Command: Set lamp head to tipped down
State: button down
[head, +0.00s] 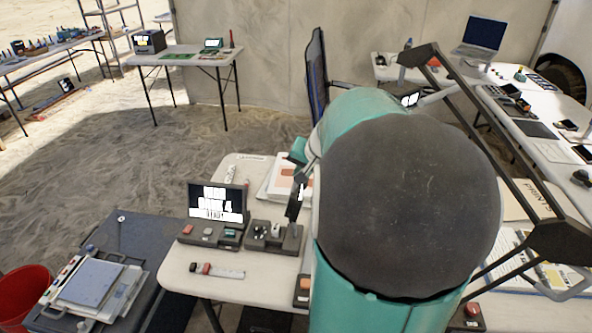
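A screen console (216,205) and a short scale strip (217,271) are on the white table (180,268). Dark parallel bars (505,140) stand at right. A red bucket (24,298) is at lower left. Sandy floor (90,170) is open behind.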

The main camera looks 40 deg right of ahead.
jog(key=shift+t+y, duration=0.6)
jog(key=shift+t, duration=0.2)
jog(key=shift+s+d+f, duration=0.45)
jog(key=shift+s+d, duration=0.2)
jog(key=shift+s, duration=0.15)
jog(key=shift+s+d+f, duration=0.45)
jog(key=shift+s+d, duration=0.15)
jog(key=shift+s, duration=0.2)
jog(key=shift+s+f, duration=0.1)
jog(key=shift+f, duration=0.05)
jog(key=c, duration=1.5)
grip_release()
jog(key=v, duration=0.7)
jog(key=shift+s+r, duration=0.2)
jog(key=shift+r, duration=0.05)
